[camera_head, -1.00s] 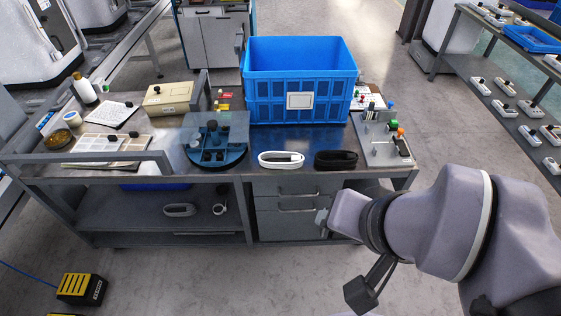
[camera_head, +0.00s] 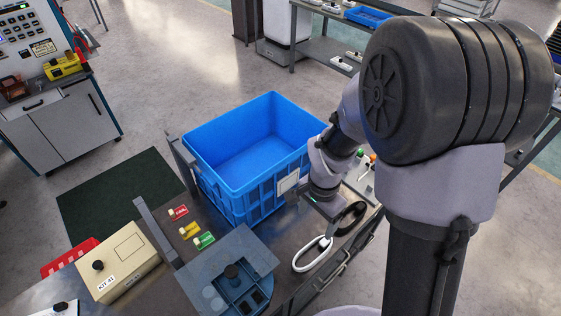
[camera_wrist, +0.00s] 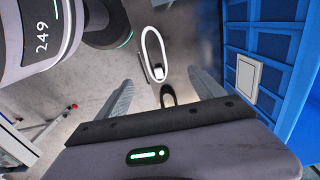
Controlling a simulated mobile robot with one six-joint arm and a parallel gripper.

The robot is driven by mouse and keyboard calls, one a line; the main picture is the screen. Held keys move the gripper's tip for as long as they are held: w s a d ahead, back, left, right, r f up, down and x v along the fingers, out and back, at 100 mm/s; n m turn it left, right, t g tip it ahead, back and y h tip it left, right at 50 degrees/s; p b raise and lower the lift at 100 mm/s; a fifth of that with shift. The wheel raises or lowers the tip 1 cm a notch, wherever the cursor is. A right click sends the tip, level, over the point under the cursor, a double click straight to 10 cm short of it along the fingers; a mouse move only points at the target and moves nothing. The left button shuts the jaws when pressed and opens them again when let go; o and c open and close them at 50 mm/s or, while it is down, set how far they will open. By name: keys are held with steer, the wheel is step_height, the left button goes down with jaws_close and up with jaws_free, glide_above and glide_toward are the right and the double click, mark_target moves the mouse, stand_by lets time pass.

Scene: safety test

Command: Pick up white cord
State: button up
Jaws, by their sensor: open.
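The white cord (camera_head: 300,262) is a coiled oblong loop lying flat on the dark table, in front of the blue crate. In the wrist view the white cord (camera_wrist: 145,52) shows whole, beyond my fingertips, with a white plug at its near end. A black cord (camera_head: 357,211) lies beside it; the wrist view shows part of this black cord (camera_wrist: 167,93) between my fingers, its rest hidden by my gripper. My gripper (camera_wrist: 160,80) is open and empty, above the table. In the head view my gripper (camera_head: 322,207) is near the black cord, its fingers hard to make out.
A tall blue crate (camera_head: 212,168) stands close beside my gripper. A blue-grey fixture (camera_head: 215,268) is left of the white cord. Small coloured items (camera_head: 190,230) and a beige box (camera_head: 118,262) lie farther left. Metal bars (camera_head: 158,232) rise from the table.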

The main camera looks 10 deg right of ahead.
steer(key=b, duration=0.5)
glide_above(313, 251)
steer(key=f, duration=1.2)
steer(key=shift+w+d+f, duration=0.2)
steer(key=shift+d, duration=0.05)
steer(key=f+b, duration=0.1)
steer(key=f, duration=0.2)
steer(key=f+b, duration=0.2)
steer(key=shift+s+a+f, duration=0.15)
steer(key=shift+a+f, duration=0.05)
steer(key=shift+f, duration=0.2)
steer(key=shift+r, duration=0.1)
steer(key=shift+c, duration=1.1)
steer(key=c, duration=1.4)
steer(key=shift+r, duration=0.1)
